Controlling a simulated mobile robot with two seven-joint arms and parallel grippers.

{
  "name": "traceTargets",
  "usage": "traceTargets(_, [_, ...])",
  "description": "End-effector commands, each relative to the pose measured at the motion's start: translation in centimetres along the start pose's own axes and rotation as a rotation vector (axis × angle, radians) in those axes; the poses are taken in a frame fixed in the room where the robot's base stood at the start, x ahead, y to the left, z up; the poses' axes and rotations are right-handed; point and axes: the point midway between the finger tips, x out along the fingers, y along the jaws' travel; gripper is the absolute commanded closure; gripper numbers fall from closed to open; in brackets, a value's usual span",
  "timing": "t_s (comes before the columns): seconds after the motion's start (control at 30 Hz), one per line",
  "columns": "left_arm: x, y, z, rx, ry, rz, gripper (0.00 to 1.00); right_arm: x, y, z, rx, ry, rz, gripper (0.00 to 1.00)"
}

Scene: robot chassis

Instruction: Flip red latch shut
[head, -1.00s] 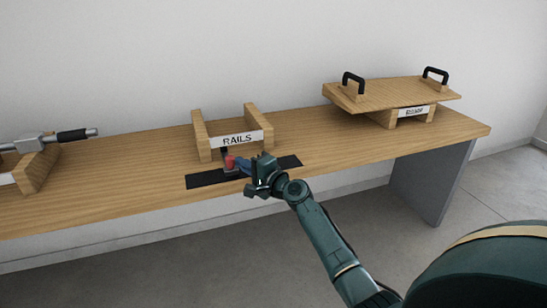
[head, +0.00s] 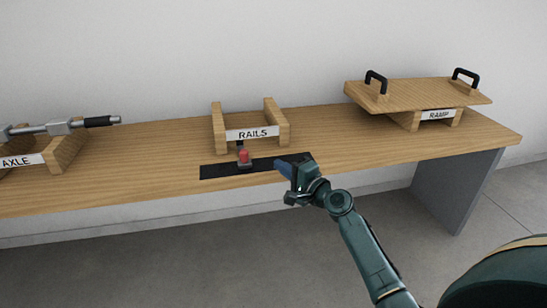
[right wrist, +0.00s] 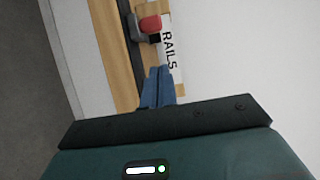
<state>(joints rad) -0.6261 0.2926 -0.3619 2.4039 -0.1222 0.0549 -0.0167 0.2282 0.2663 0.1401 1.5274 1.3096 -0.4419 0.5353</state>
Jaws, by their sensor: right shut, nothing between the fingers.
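The red latch (head: 244,155) stands on a small grey base on the black strip, in front of the rails stand. It also shows in the right wrist view (right wrist: 150,24), beyond my fingertips. Whether it is latched is too small to tell. My right gripper (head: 281,167) is to the right of the latch, over the right part of the black strip, and apart from it. Its blue fingers (right wrist: 158,72) are shut together with nothing between them. My left gripper is not in view.
The wooden rails stand (head: 219,130) is right behind the latch. The axle stand (head: 66,152) with a metal axle (head: 62,127) is at the left. The ramp board (head: 420,91) with two black handles is at the right. The black strip (head: 216,171) lies near the table's front edge.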

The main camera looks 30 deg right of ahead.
Motion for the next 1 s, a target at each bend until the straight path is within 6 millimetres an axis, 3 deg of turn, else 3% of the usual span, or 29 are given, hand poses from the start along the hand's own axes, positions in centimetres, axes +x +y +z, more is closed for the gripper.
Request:
traceTargets(0.1, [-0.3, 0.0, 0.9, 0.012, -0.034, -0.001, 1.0, -2.5, -0.1, -0.1, -0.002, 0.001, 0.003, 1.0])
traceTargets(0.3, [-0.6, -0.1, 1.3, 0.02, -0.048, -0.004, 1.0, -4.7, 0.0, -0.1, -0.001, 0.001, 0.001, 1.0])
traceTargets(1.0, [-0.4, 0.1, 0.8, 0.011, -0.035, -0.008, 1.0, -5.1, 0.0, -0.1, -0.001, 0.002, 0.001, 1.0])
